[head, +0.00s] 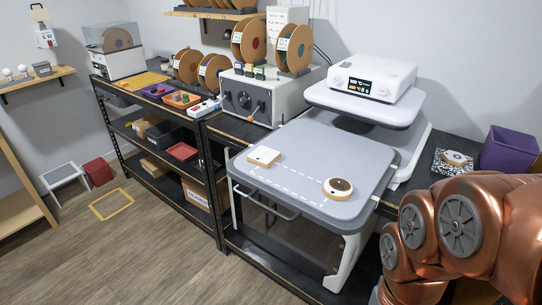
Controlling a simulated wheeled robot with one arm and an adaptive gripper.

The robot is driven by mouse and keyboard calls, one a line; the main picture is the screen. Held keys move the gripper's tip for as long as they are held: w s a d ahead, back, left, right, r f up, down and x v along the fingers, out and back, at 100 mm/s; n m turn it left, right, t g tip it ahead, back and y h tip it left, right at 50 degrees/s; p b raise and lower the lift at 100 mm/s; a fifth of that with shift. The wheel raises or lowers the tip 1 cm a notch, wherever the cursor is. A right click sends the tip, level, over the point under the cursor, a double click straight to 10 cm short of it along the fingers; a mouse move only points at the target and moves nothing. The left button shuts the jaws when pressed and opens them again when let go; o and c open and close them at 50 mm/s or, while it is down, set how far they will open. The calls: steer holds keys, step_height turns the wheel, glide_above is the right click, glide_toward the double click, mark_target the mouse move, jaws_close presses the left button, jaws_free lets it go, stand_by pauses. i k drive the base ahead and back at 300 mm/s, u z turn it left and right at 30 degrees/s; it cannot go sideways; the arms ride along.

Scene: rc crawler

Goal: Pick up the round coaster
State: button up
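A round coaster (338,188), with a pale rim and a dark brown top, lies flat near the front right part of the grey platform (300,165). A square, white-topped piece with a wooden edge (263,156) lies on the same platform, farther left. A dashed white outline is marked on the platform between and in front of them. My copper-coloured arm fills the lower right, apart from the coaster in the picture. My gripper is not in view.
A white device with a display (372,76) stands on a raised plate behind the platform. A small round item (455,158) on a speckled mat and a purple bin (509,150) are at the right. Spools and a grey box (262,97) stand behind left. The platform's middle is clear.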

mark_target(337, 189)
steer(key=z, duration=0.05)
steer(key=k, duration=1.2)
steer(key=u, duration=0.95)
steer(key=i, duration=1.35)
steer(key=z, duration=0.75)
